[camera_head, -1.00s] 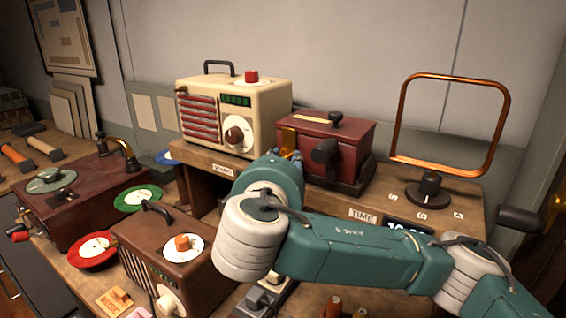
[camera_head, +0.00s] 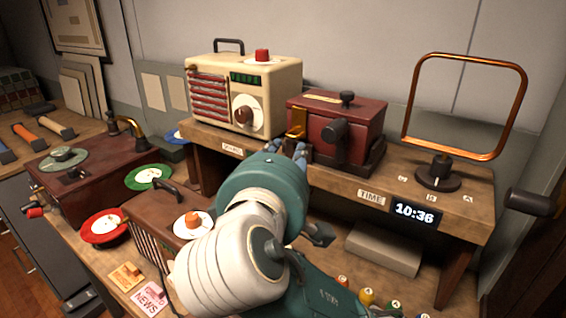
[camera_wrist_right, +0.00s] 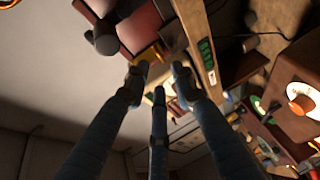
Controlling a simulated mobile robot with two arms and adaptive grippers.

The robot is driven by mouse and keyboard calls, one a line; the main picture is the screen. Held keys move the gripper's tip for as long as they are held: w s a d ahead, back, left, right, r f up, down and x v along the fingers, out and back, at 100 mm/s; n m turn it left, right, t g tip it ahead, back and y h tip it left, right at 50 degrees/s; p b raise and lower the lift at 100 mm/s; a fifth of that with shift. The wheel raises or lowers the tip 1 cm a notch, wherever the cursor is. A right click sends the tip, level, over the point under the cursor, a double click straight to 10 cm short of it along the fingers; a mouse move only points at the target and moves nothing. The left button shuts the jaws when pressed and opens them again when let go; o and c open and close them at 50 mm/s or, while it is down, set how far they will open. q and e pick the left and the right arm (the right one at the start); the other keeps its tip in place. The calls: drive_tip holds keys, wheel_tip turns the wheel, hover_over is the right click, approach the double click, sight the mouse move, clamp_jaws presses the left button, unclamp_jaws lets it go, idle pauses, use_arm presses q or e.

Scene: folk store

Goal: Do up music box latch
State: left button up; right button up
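The music box (camera_head: 350,126) is a dark red box with a side crank, on the raised wooden shelf. Its brass latch (camera_head: 295,123) stands up at its left front edge. My right gripper (camera_head: 301,150) is just below and in front of the latch, its fingers mostly hidden by my wrist. In the right wrist view, the fingers (camera_wrist_right: 159,76) are spread, with the brass latch (camera_wrist_right: 148,57) just beyond or between the upper tips. I cannot tell whether they touch it. The music box (camera_wrist_right: 138,32) shows behind it. My left gripper is not in view.
A cream radio (camera_head: 270,90) stands close left of the music box. A clock (camera_head: 415,214) is on the shelf front. A brown radio (camera_head: 150,215) and turntable (camera_head: 75,195) crowd the lower left.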

drive_tip(key=v, duration=0.3)
drive_tip(key=shift+s, duration=0.25)
idle(0.4)
